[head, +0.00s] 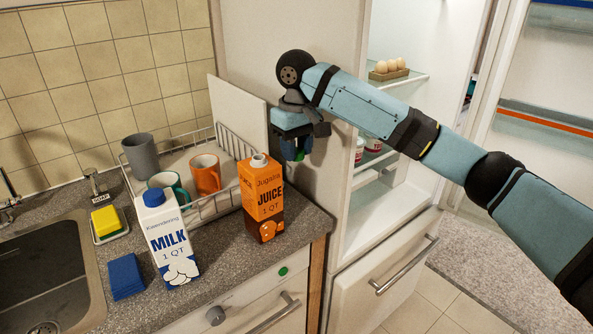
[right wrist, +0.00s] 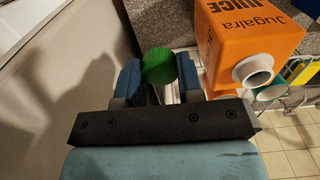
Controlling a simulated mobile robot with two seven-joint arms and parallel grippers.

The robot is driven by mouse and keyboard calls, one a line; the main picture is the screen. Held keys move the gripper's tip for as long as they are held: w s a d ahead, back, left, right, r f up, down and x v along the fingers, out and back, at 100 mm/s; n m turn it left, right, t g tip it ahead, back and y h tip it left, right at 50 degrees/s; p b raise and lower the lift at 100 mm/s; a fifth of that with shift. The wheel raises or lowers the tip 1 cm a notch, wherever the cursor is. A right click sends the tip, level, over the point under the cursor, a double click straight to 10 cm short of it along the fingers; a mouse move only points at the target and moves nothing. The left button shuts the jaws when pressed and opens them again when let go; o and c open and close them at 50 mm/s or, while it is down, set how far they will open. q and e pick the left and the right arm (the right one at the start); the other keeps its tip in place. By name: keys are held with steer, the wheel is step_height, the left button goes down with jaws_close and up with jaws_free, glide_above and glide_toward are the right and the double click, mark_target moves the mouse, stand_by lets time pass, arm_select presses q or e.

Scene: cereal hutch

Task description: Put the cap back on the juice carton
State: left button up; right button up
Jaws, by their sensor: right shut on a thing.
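The orange juice carton (head: 262,200) stands upright near the counter's right edge, with its white spout bare on top. In the right wrist view the carton (right wrist: 245,40) is at the upper right, its open white spout (right wrist: 254,74) facing the camera. My right gripper (head: 297,150) is just right of the carton and above the spout's height, apart from it. In the right wrist view it is shut on a round green cap (right wrist: 158,66), held between its blue finger pads. My left gripper is not in view.
A milk carton (head: 165,240) with a blue cap stands left of the juice. Behind them a wire dish rack (head: 217,200) holds several cups. A sponge (head: 106,220), blue cloth (head: 126,277) and sink (head: 45,285) are at left. The open fridge (head: 395,110) is right.

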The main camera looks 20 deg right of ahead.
steer(key=shift+r, duration=1.25)
